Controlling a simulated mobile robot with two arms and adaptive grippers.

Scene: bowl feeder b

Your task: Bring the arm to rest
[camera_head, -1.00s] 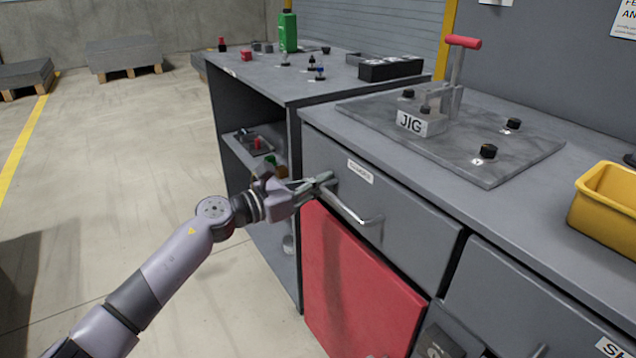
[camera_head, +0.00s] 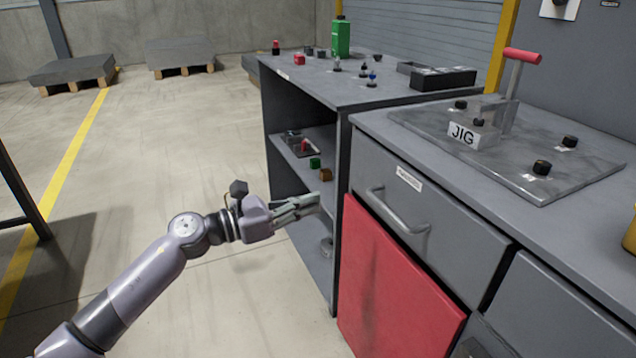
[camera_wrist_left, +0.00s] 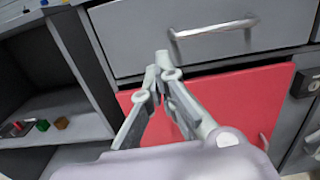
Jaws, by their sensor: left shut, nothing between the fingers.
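My left gripper (camera_head: 312,201) is in front of the open shelf unit, to the left of the grey drawer (camera_head: 432,218). In the left wrist view its fingertips (camera_wrist_left: 158,68) are together with nothing between them. The drawer looks shut. Its metal handle (camera_head: 398,212) is apart from my fingers; it also shows in the left wrist view (camera_wrist_left: 213,28). The gripper hides a part of the shelf unit's opening. My right gripper is not in these views.
A red door panel (camera_head: 395,285) lies below the drawer. The shelf (camera_head: 318,160) holds small coloured blocks. The counter carries the jig plate (camera_head: 510,150); a green bottle (camera_head: 341,38) stands on the shelf unit's top. Open floor (camera_head: 170,130) lies to the left.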

